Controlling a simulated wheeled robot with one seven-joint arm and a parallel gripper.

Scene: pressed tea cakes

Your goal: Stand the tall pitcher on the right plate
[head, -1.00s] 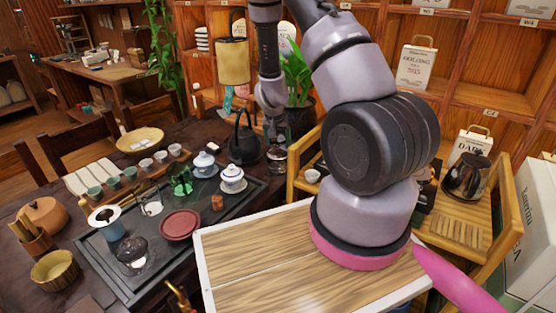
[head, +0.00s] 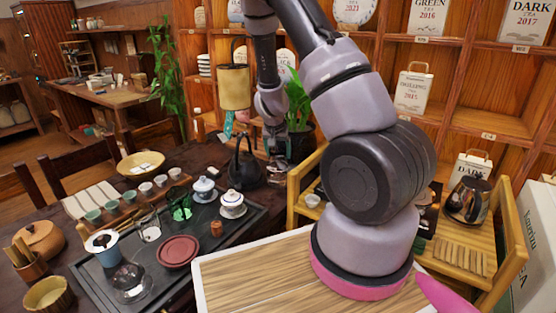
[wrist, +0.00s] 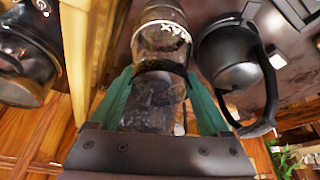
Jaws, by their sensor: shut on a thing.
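My gripper (wrist: 158,98) is shut on a clear glass pitcher (wrist: 162,45), with one green finger on each side. The pitcher has white lettering near its rim. In the head view my gripper (head: 277,135) is behind the dark kettle and to its right, and the pitcher is small and hard to make out there. A round dark red plate (head: 178,251) lies on the black tea tray (head: 250,228), well to the left and nearer than my gripper. Nothing stands on it. I cannot make out a second matching plate.
A dark kettle (head: 243,168) stands close beside the held pitcher and shows in the wrist view (wrist: 228,62). Lidded white-and-blue cups (head: 232,205), a green glass (head: 179,208) and a clear glass (head: 148,230) crowd the tray.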

